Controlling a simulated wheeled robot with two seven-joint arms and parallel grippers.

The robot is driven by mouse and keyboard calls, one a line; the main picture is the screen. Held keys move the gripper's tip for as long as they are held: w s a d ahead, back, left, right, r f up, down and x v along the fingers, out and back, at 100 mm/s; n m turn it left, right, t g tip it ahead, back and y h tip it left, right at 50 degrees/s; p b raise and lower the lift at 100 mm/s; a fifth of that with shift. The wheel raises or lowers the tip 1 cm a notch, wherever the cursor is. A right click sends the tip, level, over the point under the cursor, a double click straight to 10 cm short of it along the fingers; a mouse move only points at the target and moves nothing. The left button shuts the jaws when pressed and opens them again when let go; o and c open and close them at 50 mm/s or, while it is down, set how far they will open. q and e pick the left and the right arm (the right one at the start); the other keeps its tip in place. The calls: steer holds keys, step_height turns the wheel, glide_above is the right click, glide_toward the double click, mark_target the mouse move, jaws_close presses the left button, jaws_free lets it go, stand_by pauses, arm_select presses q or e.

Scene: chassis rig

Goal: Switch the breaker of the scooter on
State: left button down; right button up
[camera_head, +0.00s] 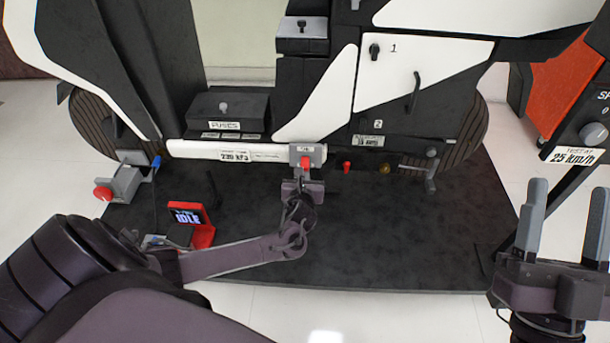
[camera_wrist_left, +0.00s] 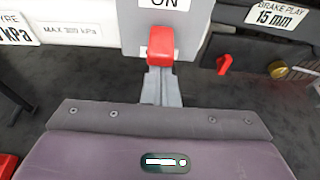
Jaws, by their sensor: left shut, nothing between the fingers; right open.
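The scooter (camera_head: 422,75) is a large white and black body across the back of the head view. Its breaker is a grey box (camera_head: 318,151) with a red lever (camera_head: 305,161) on the low white beam. In the left wrist view the red lever (camera_wrist_left: 160,45) sits below an "ON" label (camera_wrist_left: 164,3). My left gripper (camera_head: 304,178) is shut and empty, with its fingertips (camera_wrist_left: 161,75) at the lower end of the lever. Whether they touch it I cannot tell. My right gripper (camera_head: 563,215) is open and empty at the far right, away from the scooter.
A red stand with an "IDLE" screen (camera_head: 187,217) is on the dark mat (camera_head: 400,240) at left. A small red knob (camera_head: 347,167) and a brass knob (camera_head: 384,168) are right of the breaker. A "FUSES" box (camera_head: 228,108) is to its left. The mat's front right is clear.

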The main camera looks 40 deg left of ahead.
arm_select(q)
steer(key=g+p, duration=0.1)
steer(key=p, duration=0.2)
steer(key=shift+r+h, duration=0.3)
steer(key=shift+r, duration=0.1)
arm_select(e)
step_height(320, 180, down, 26)
steer(key=s+a+g+h, duration=0.1)
steer(key=g+h, duration=0.4)
steer(key=g, duration=0.8)
steer(key=shift+a+g, duration=0.3)
steer(key=shift+a, duration=0.05)
arm_select(q)
steer(key=shift+r+p, duration=0.8)
steer(key=shift+p, duration=0.35)
arm_select(e)
step_height(320, 180, up, 2)
